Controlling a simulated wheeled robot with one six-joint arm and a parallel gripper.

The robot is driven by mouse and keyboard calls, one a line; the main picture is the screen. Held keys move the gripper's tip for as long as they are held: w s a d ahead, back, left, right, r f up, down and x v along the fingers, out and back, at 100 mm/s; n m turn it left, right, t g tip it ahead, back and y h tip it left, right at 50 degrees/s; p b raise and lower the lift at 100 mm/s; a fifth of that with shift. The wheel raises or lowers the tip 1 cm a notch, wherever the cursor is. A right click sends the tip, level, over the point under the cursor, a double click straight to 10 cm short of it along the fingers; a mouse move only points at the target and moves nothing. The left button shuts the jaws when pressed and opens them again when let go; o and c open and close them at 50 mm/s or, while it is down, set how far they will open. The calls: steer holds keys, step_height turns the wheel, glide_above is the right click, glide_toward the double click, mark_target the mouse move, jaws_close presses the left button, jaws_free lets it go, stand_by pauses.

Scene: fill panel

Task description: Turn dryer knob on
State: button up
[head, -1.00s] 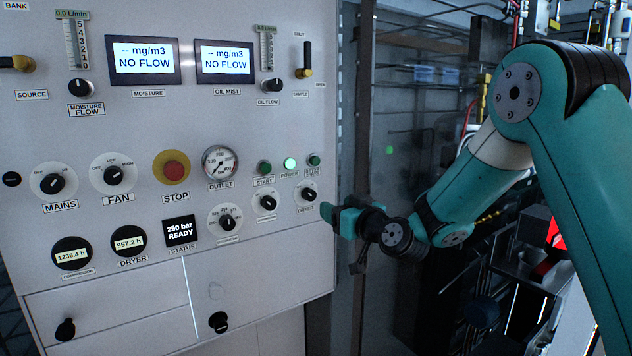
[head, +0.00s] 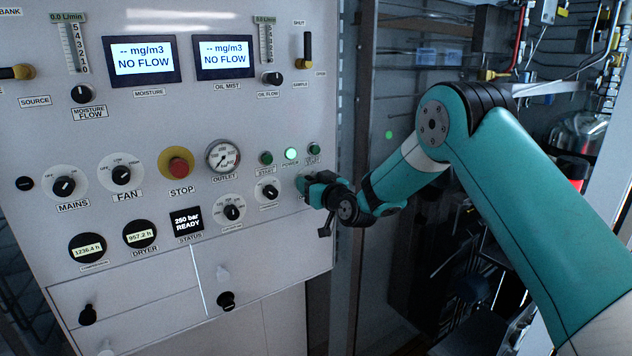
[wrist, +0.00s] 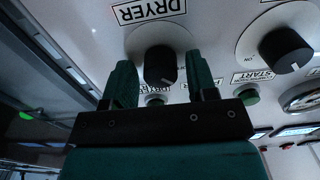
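The dryer knob (wrist: 160,66) is a black knob on a pale round plate. In the wrist view it sits between the two teal fingers of my gripper (wrist: 163,84), just under the upside-down DRYER label (wrist: 149,10). Dark gaps show between the knob and each finger, so the gripper is open around it and I see no clear grip. In the head view my gripper (head: 306,185) is at the panel's right edge and hides the dryer knob. The knob's pointer direction cannot be made out.
A neighbouring black knob (wrist: 286,50) is close beside the fingers; it also shows in the head view (head: 269,191). Green buttons (head: 266,158) sit just above on the control panel (head: 120,215). A red STOP button (head: 177,166) is further left.

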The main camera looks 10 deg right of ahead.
steer(key=c, duration=0.7)
steer(key=shift+f+m+b, duration=0.1)
steer(key=shift+m+b, duration=0.3)
steer(key=shift+b, duration=0.2)
steer(key=m+b, duration=0.7)
steer(key=m, duration=0.1)
steer(key=shift+d+b, duration=0.15)
steer(key=shift+b, duration=0.15)
steer(key=m+b, duration=0.3)
steer(key=m, duration=0.5)
steer(key=shift+m+b, duration=0.35)
steer(key=shift+m, duration=0.05)
steer(key=shift+w+r+m, duration=0.1)
steer(key=shift+r+m, duration=0.1)
steer(key=shift+m, duration=0.1)
